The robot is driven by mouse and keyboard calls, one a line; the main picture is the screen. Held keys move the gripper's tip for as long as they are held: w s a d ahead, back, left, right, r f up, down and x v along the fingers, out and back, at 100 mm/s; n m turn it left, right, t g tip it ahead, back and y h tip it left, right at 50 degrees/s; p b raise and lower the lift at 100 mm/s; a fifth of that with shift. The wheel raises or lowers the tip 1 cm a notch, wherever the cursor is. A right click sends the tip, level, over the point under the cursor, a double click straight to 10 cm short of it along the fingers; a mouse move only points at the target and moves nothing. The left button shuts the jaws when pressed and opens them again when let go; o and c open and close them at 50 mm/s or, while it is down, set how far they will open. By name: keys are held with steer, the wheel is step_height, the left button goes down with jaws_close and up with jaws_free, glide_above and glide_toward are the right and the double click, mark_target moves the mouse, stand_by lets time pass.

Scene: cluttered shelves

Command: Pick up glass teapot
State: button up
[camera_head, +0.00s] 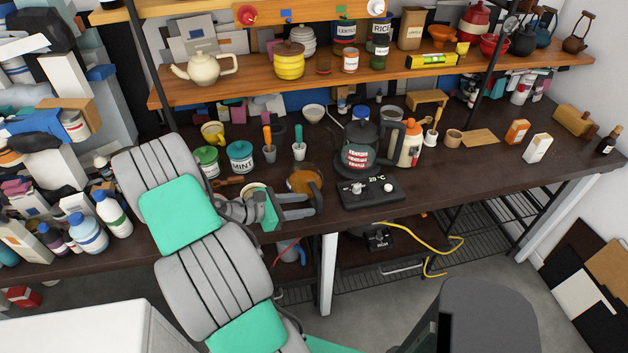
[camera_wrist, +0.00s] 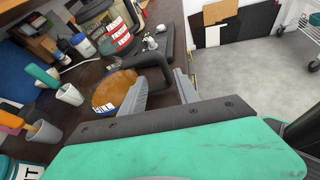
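An amber, rounded glass vessel with a black handle stands near the front edge of the dark bench; I take it as the glass teapot (camera_head: 303,181). In the wrist view the teapot (camera_wrist: 112,90) shows its amber body, part of a label and its handle reaching toward my fingers. My gripper (camera_head: 308,202) is at its front side, above the bench edge. In the wrist view my gripper (camera_wrist: 163,84) has its fingers apart, with the handle's end at or between the tips. I cannot tell whether they touch. The left finger partly covers the body.
A shelf (camera_head: 330,75) hangs above. Floor in front of the bench is partly open.

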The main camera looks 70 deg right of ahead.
mark_target(322, 208)
steer(key=shift+s+f+n+g+y, duration=0.15)
steer(key=shift+s+f, duration=0.1)
steer(key=shift+s, duration=0.3)
steer(key=shift+s+f+n+g+y, duration=0.15)
steer(key=shift+s+f, duration=0.1)
steer(key=shift+s, duration=0.3)
steer(key=p+x, duration=0.1)
steer(key=x, duration=0.2)
steer(key=p+x, duration=0.1)
steer(key=x, duration=0.3)
steer(key=shift+w+d+f, duration=0.15)
steer(key=shift+w+f, duration=0.05)
steer(key=shift+w, duration=0.1)
jaws_close()
steer(key=shift+w+r, duration=0.1)
